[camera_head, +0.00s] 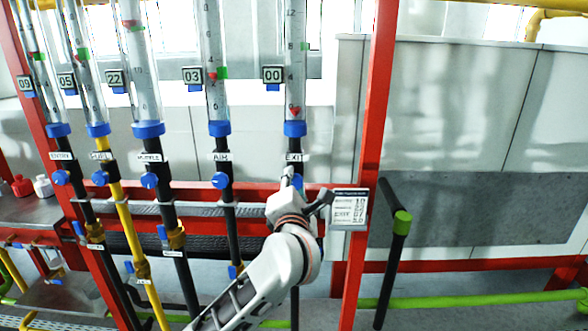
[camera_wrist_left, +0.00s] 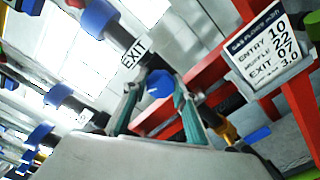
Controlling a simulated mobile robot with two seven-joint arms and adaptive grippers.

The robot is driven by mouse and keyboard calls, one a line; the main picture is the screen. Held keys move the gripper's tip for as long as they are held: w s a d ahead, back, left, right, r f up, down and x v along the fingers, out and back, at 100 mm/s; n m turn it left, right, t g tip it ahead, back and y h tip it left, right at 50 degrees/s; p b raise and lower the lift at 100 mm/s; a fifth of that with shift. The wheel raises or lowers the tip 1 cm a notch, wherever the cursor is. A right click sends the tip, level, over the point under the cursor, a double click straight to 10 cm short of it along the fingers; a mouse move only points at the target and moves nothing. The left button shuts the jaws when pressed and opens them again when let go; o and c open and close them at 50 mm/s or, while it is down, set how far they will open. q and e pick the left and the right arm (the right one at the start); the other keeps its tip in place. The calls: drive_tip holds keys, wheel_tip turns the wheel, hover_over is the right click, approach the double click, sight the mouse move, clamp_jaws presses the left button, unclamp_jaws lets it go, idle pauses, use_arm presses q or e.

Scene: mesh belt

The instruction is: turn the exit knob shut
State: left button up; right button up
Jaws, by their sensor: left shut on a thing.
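The exit knob is a blue round knob (camera_wrist_left: 159,83) below the EXIT label; in the head view it is mostly hidden by my left gripper (camera_head: 291,174). In the left wrist view the knob sits between the two fingers of my left gripper (camera_wrist_left: 158,90), which are closed on its sides. The EXIT label (camera_head: 294,157) is just above. The exit tube (camera_head: 295,70) has its red float near the bottom, well below the green marker (camera_head: 303,46). The exit display (camera_head: 272,75) reads 00. My right gripper is out of view.
The air knob (camera_head: 221,181) and other blue knobs stand in a row to the left. A white placard with numbers (camera_head: 349,208) hangs close right of my left gripper, beside a red upright post (camera_head: 371,120). A black pipe with a green collar (camera_head: 402,222) stands farther right.

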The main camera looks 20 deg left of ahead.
use_arm(q)
drive_tip(key=shift+a+m, duration=0.1)
drive_tip(key=shift+m, duration=0.9)
drive_tip(key=shift+m+p, duration=0.3)
drive_tip(key=shift+m, duration=0.1)
drive_tip(key=m, duration=0.3)
drive_tip(key=shift+m, duration=0.3)
drive_tip(key=m, duration=0.2)
drive_tip(key=shift+m, duration=0.3)
drive_tip(key=shift+r+m, duration=0.1)
drive_tip(key=shift+m, duration=1.8)
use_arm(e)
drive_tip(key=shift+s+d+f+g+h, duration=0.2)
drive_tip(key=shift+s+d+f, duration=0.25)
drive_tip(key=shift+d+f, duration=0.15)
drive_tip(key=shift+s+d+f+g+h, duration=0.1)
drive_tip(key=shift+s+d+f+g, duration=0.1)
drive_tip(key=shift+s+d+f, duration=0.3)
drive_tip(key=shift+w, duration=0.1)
use_arm(q)
drive_tip(key=shift+r, duration=0.1)
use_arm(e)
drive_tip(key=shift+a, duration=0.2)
